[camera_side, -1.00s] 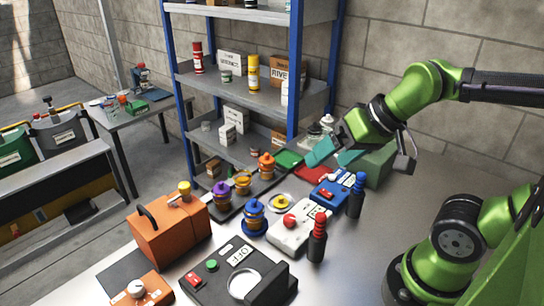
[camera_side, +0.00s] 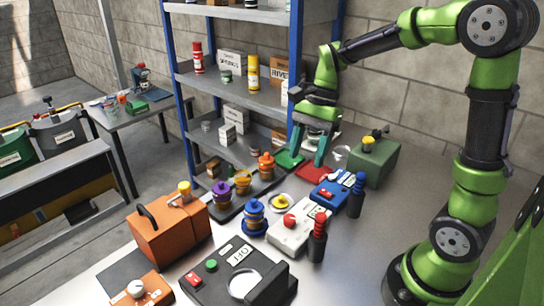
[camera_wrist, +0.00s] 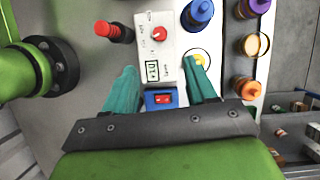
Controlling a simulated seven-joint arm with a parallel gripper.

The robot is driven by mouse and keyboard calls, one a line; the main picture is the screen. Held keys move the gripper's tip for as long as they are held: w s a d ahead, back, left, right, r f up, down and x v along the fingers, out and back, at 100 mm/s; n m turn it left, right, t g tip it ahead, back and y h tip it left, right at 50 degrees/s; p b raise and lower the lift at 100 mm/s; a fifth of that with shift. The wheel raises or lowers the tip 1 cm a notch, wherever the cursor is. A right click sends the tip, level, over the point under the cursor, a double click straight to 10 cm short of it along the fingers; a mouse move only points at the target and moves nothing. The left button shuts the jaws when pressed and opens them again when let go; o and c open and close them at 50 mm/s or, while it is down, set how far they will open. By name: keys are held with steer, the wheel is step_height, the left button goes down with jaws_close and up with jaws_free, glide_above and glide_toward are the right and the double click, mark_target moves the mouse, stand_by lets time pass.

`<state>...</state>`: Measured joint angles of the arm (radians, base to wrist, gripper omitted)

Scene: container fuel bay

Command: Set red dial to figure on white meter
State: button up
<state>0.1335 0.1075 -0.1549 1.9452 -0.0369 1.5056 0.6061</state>
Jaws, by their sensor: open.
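The white meter (camera_side: 299,232) is a white box on the bench, with a round red dial (camera_side: 290,220) on its top. In the wrist view the meter (camera_wrist: 172,49) shows the red dial (camera_wrist: 159,33) with a pale pointer mark, and a small dark-framed display (camera_wrist: 152,71) with characters too small to read surely. My gripper (camera_side: 307,158) is open and empty in the side view, above the back of the bench, behind the meter and apart from it. In the wrist view its teal fingers (camera_wrist: 160,70) stand apart on both sides of the picture's middle.
A blue box with a red switch (camera_side: 328,194) is beside the meter. Red-topped (camera_side: 317,240) and blue (camera_side: 356,195) posts stand close to the right. A blue stacked post (camera_side: 254,219) and yellow button (camera_side: 281,202) stand left. A green box (camera_side: 375,162) and shelf post (camera_side: 294,90) are near my gripper.

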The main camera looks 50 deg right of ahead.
mark_target(290, 217)
steer(key=x, duration=1.5)
steer(key=shift+f, duration=0.15)
jaws_close()
steer(key=shift+n, duration=0.3)
steer(key=n+g, duration=0.1)
steer(key=n, duration=0.2)
steer(key=shift+w+h, duration=0.1)
steer(key=shift+h, duration=0.2)
steer(key=shift+w+n+g+h, duration=0.15)
steer(key=shift+n+g, duration=0.3)
steer(key=shift+n, duration=0.65)
steer(key=shift+s+n+g+h, duration=0.1)
steer(key=shift+n+g+h, duration=0.25)
steer(key=shift+n, duration=0.75)
